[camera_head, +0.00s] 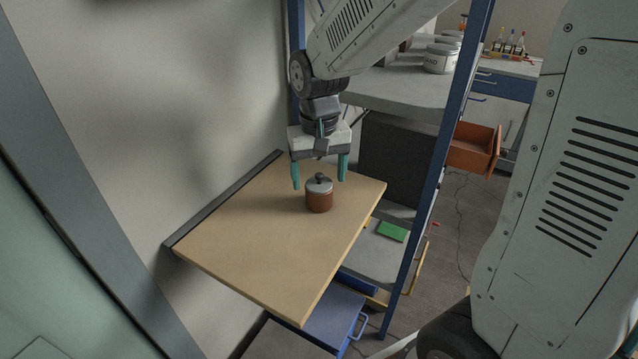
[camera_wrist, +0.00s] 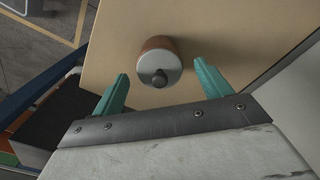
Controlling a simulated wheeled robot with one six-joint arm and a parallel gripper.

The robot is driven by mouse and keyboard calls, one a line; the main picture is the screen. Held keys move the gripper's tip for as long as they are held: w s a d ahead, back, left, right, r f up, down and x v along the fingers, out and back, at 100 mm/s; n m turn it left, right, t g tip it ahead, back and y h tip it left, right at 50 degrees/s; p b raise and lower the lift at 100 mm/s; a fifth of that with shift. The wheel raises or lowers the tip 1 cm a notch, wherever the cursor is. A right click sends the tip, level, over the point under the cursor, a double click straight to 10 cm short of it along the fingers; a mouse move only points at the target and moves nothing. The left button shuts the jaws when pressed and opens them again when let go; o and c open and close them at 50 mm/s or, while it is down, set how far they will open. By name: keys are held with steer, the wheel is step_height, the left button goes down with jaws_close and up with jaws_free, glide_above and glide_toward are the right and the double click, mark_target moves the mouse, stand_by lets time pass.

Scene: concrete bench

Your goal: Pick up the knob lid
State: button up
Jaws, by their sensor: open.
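The knob lid (camera_head: 319,184) is a grey disc with a dark round knob, sitting on a brown cylindrical pot (camera_head: 319,202). The pot stands upright on a wooden board (camera_head: 255,245). My gripper (camera_head: 319,180) has two teal fingers, is open and empty, and is above the board close to the pot. In the wrist view the knob lid (camera_wrist: 157,66) lies ahead of and between the open fingertips of my gripper (camera_wrist: 162,78). The brown side of the pot (camera_wrist: 158,42) shows just beyond the lid. I cannot tell whether the fingertips reach down to the lid's height.
A blue post (camera_head: 435,165) stands right of the board, and the pale wall (camera_head: 180,100) is on its left. An orange drawer (camera_head: 473,148) hangs open at the back right. A blue drawer (camera_head: 335,318) is below the board. The front of the board is clear.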

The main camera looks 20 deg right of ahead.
mark_target(321, 176)
steer(key=c, duration=1.1)
steer(key=shift+o, duration=0.2)
steer(key=shift+r, duration=0.5)
steer(key=r, duration=0.2)
steer(key=shift+s+d+r, duration=0.1)
steer(key=shift+s+r, duration=0.25)
steer(key=shift+s, duration=0.05)
steer(key=s+d+r, duration=0.1)
steer(key=s+d, duration=0.2)
steer(key=s, duration=1.2)
steer(key=shift+r, duration=0.15)
